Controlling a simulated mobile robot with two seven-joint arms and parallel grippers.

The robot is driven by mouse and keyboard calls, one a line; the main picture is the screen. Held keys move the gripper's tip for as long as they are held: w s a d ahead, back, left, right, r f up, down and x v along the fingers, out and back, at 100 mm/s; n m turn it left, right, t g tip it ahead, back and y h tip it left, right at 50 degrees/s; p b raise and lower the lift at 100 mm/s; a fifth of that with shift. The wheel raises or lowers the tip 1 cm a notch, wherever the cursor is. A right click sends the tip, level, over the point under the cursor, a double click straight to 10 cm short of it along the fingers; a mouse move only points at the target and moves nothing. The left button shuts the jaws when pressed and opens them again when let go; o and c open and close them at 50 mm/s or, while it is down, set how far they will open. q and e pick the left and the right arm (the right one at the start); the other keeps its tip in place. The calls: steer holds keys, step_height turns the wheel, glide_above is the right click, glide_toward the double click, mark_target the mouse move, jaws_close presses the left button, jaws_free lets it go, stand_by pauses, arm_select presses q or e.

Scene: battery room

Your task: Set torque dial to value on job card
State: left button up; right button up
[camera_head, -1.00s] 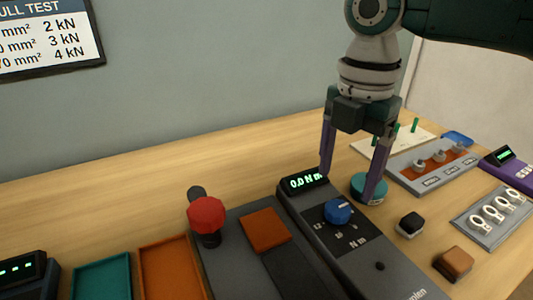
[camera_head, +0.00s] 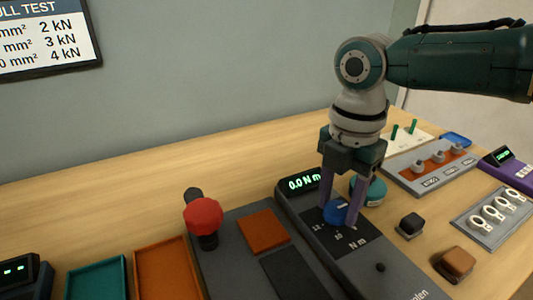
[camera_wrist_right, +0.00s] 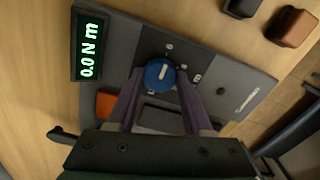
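The blue torque dial (camera_head: 336,212) sits on a dark grey torque unit (camera_head: 381,262), with printed scale marks around it and "N m" below. The unit's green display (camera_head: 304,183) reads 0.0 N m; it also shows in the right wrist view (camera_wrist_right: 89,47). My right gripper (camera_head: 340,215) points down over the dial. In the right wrist view the blue dial (camera_wrist_right: 160,75) lies between its two purple fingertips, one on each side. The fingers are apart; I cannot tell whether they touch the dial. No job card is recognisable. My left gripper is not in view.
A teal round object (camera_head: 373,192) stands close behind the right gripper. A black block (camera_head: 410,224) and a brown block (camera_head: 458,262) lie right of the unit. A red knob (camera_head: 203,216) rises at left. A wall chart (camera_head: 45,40) lists mm² and kN.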

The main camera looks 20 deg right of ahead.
jaws_close()
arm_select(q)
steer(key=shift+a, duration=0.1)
